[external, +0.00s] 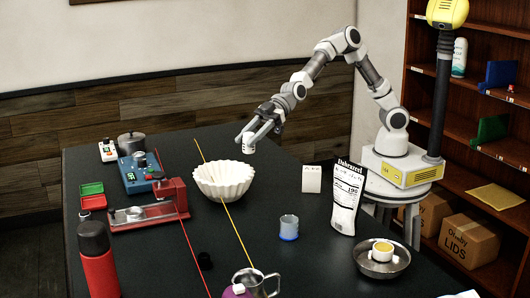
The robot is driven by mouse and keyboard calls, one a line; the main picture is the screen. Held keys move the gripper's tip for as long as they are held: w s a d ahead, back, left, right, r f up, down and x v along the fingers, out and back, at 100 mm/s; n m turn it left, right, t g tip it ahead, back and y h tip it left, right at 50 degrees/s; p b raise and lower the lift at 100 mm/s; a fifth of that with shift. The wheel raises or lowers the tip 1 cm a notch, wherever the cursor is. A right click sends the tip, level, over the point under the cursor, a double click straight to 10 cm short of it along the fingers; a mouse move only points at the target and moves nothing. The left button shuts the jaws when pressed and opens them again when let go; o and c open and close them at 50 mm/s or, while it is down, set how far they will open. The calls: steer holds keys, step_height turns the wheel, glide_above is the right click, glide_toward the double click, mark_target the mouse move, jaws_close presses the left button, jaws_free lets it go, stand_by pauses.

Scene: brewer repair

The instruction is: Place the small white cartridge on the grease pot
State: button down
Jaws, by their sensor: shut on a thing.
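My gripper (251,137) is shut on the small white cartridge (248,147), which hangs upright in the air. In the picture it shows just above the far rim of a white fluted bowl (224,189). I cannot tell for sure which vessel is the grease pot. A small white and yellow pot (382,249) sits in a shallow metal bowl (369,269) at the front right, well away from my gripper. A small translucent cup with a blue lower part (289,229) stands on the table between them.
A white pouch (346,200) and a small white card (312,180) stand at the right. A red press (150,207), a blue device (139,174) and a red flask (98,262) are at the left. A metal jug (258,284) is in front. Red and yellow lines cross the dark table (310,262).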

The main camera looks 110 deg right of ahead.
steer(key=s+a+n+g+y, duration=0.1)
steer(key=s+a, duration=0.2)
steer(key=a, duration=0.4)
steer(key=s+a+r+n+y+b, duration=0.1)
steer(key=s+a, duration=0.2)
steer(key=a, duration=0.4)
steer(key=s+a+n+g+y, duration=0.1)
steer(key=s+a, duration=0.2)
steer(key=a, duration=0.4)
step_height(320, 180, up, 3)
steer(key=n+g+y+b, duration=0.1)
steer(key=n+g+y, duration=0.1)
glide_above(384, 248)
step_height(384, 248, down, 17)
steer(key=shift+r+b, duration=0.2)
steer(key=shift+b, duration=0.15)
steer(key=shift+f, duration=2.3)
steer(key=shift+f+b, duration=0.2)
steer(key=shift+b, duration=0.15)
steer(key=shift+c, duration=2.4)
jaws_free()
steer(key=shift+r, duration=0.1)
steer(key=shift+d+r+p, duration=0.1)
steer(key=shift+r+p, duration=0.15)
steer(key=shift+p, duration=0.15)
steer(key=v, duration=1.1)
steer(key=shift+s+d+r, duration=0.2)
steer(key=shift+s+d, duration=0.05)
